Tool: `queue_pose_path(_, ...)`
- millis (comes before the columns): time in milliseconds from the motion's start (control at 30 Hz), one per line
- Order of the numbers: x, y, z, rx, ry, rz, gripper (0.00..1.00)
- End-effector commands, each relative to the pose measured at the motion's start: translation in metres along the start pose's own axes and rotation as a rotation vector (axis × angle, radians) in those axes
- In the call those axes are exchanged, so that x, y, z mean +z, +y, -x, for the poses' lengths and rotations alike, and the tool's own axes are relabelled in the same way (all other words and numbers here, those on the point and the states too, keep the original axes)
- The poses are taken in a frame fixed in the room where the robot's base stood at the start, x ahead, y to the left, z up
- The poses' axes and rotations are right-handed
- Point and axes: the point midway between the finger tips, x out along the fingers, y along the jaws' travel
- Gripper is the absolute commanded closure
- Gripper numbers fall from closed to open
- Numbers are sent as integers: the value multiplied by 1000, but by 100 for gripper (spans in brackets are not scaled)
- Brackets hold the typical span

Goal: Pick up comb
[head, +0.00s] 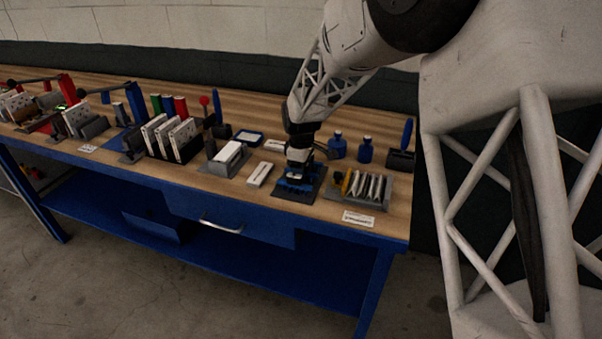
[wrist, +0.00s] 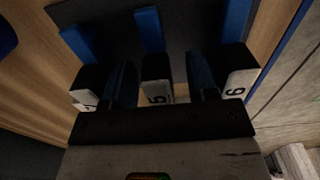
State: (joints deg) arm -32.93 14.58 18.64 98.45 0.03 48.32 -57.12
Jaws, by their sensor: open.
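My gripper (head: 298,166) is low over a dark tray (head: 305,192) of blue pieces near the front of the bench. In the wrist view my gripper (wrist: 161,68) is open, its two dark blue fingers pointing into the tray. Between them is the middle blue piece with a black and white end (wrist: 157,88), numbered like a 5. Similar pieces sit to the left (wrist: 85,85) and right (wrist: 238,72), outside the fingers. They may be combs, but no teeth show. I cannot tell whether the fingers touch the middle piece.
A grey rack (head: 380,188) of upright pieces stands just right of the tray, with a white label (head: 358,219) in front. White blocks (head: 260,173) lie to the left. Blue bottles (head: 337,146) stand behind. The bench's front edge is close.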

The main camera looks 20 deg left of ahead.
Motion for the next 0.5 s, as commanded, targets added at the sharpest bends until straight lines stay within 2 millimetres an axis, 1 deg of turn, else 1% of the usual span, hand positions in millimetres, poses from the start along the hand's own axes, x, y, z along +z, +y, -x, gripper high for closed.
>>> queue_pose_path(67,0,0,0,0,0,0,47)
queue_pose_path(167,0,0,0,0,0,0,61)
queue_pose_path(400,0,0,0,0,0,0,97)
queue_pose_path(433,0,0,0,0,0,0,100)
queue_pose_path(500,0,0,0,0,0,0,100)
